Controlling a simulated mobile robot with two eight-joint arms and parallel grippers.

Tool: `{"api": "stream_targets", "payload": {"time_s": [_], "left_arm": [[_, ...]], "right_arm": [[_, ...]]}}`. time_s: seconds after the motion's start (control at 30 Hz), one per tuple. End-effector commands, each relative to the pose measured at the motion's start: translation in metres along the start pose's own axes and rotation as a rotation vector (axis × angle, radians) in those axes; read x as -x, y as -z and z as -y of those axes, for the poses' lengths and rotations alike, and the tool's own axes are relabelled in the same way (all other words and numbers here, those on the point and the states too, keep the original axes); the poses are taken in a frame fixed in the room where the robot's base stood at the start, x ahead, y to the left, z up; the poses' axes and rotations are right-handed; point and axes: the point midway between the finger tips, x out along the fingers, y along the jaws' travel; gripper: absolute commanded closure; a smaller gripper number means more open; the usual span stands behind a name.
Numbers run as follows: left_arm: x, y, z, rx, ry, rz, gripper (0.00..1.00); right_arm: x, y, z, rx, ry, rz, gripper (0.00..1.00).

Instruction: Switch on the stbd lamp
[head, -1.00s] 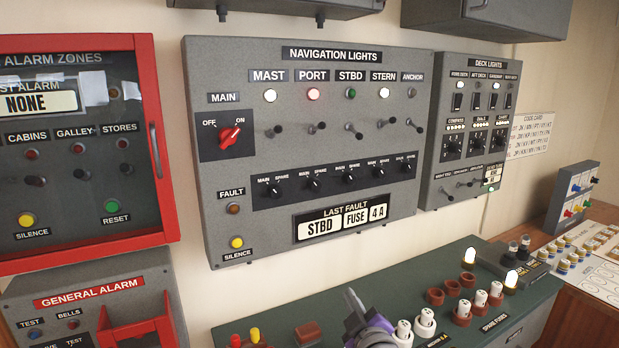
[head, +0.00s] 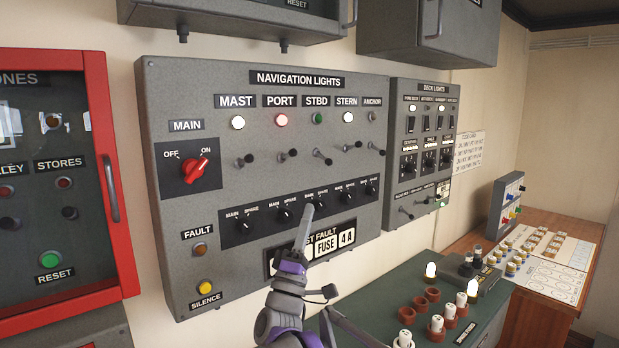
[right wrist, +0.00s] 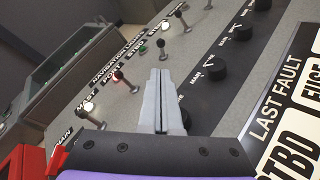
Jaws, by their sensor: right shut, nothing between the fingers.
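In the head view the stbd lamp (head: 317,118) on the navigation lights panel (head: 180,100) is dark green and unlit. Its toggle switch (head: 323,157) below it has its lever tilted down. My right gripper (head: 309,207) is shut and empty, its fingers pointing up at the row of main/spare knobs, below the stbd toggle. In the right wrist view the closed fingers (right wrist: 160,75) show over the panel among toggles and knobs. I cannot tell if they touch the panel. My left gripper is not in view.
The mast lamp (head: 238,122), port lamp (head: 281,120) and stern lamp (head: 348,117) are lit, their levers tilted up. The red main switch (head: 196,171) points to on. The last fault display (head: 348,237) is partly hidden by my gripper. A green bench (head: 380,290) with fuses lies below.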

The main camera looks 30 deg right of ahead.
Motion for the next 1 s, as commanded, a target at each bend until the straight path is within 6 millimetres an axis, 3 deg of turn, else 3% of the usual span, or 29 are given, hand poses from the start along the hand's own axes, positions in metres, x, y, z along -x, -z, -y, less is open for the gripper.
{"api": "stream_targets", "payload": {"time_s": [0.27, 0.7, 1.0], "left_arm": [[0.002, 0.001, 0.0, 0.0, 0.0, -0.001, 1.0], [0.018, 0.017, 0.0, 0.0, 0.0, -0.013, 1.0], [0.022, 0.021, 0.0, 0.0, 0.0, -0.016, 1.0]], "right_arm": [[-0.006, 0.001, 0.0, -0.001, 0.001, -0.002, 1.0], [-0.08, 0.001, -0.002, -0.002, 0.0, -0.002, 1.0], [-0.101, 0.001, -0.001, -0.004, 0.002, -0.003, 1.0]]}}
